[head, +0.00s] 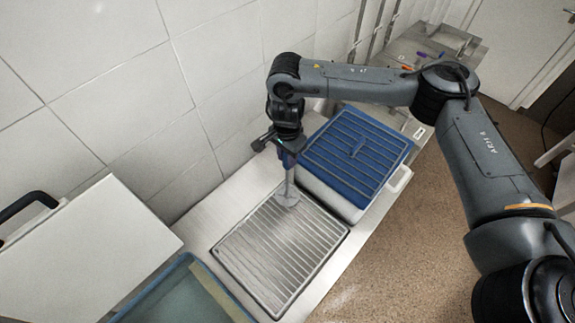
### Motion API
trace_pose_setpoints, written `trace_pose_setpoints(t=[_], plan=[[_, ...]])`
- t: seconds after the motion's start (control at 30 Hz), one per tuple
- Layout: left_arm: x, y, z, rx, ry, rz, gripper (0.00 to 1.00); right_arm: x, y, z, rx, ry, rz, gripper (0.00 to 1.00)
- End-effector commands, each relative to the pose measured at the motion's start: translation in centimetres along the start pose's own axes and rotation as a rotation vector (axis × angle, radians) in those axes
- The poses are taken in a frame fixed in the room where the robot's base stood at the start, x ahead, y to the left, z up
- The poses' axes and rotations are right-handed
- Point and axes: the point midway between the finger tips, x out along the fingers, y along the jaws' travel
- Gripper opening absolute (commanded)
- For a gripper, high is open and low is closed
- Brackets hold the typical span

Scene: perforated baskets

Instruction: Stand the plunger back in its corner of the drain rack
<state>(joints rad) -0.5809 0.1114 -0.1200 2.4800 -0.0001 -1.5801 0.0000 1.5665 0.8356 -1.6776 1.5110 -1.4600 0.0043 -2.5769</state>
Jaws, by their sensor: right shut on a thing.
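The plunger (289,188) is upright, with a pale shaft and a flared, translucent foot; its upper end is dark blue. My right gripper (284,152) is shut on its upper part, pointing down. The foot is over the far end of the drain rack (243,279), a ribbed grey metal tray on the counter. I cannot tell whether the foot touches the ribs or hangs just above them. The gripper's fingers are small and partly hidden by the wrist. My left gripper is not in view.
A blue slatted lid or basket (379,141) on a white bin stands close right of the plunger. A blue-rimmed basin (139,299) is at the lower left, beside a white panel (80,255). A tiled wall runs behind. Most of the rack is bare.

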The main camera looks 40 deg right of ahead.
Motion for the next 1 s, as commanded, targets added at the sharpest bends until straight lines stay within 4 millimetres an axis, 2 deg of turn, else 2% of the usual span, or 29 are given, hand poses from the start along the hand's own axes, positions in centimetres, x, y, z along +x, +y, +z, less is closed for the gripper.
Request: trace_pose_setpoints(t=[0.3, 0.83, 0.87, 1.0], plan=[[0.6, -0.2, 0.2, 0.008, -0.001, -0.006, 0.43, 3.6, 0.1, 0.0, 0.001, -0.001, 0.002, 0.00], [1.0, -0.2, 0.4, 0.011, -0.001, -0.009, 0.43, 4.5, 0.0, 0.0, 0.000, 0.000, 0.000, 0.00], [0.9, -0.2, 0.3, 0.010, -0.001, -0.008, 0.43, 4.4, 0.1, 0.0, 0.000, 0.000, 0.001, 0.32], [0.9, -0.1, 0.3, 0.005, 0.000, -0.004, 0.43, 4.4, 0.1, 0.0, 0.000, 0.000, 0.001, 0.54]])
